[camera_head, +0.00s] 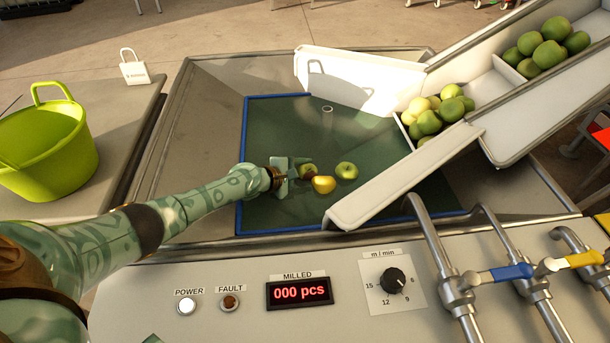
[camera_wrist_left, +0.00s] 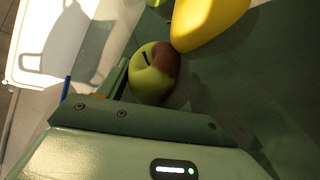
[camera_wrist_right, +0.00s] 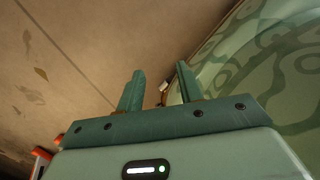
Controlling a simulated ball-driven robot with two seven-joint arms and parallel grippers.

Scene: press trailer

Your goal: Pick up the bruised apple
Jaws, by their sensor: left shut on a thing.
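The bruised apple (camera_head: 309,169) is yellow-green with a brown-red patch and is at the green belt (camera_head: 290,125). My left gripper (camera_head: 291,168) is shut on it. In the left wrist view the apple (camera_wrist_left: 153,75) fills the space between the fingers, and one finger (camera_wrist_left: 115,78) shows at its left side. I cannot tell whether the apple still touches the belt. A yellow fruit (camera_head: 324,184) is right beside it and a green apple (camera_head: 346,170) lies further right.
A white chute (camera_head: 400,175) with several green apples (camera_head: 430,120) slopes down from the right. The control panel (camera_head: 240,265) and pipes (camera_head: 435,245) edge the front. The belt's left part is clear.

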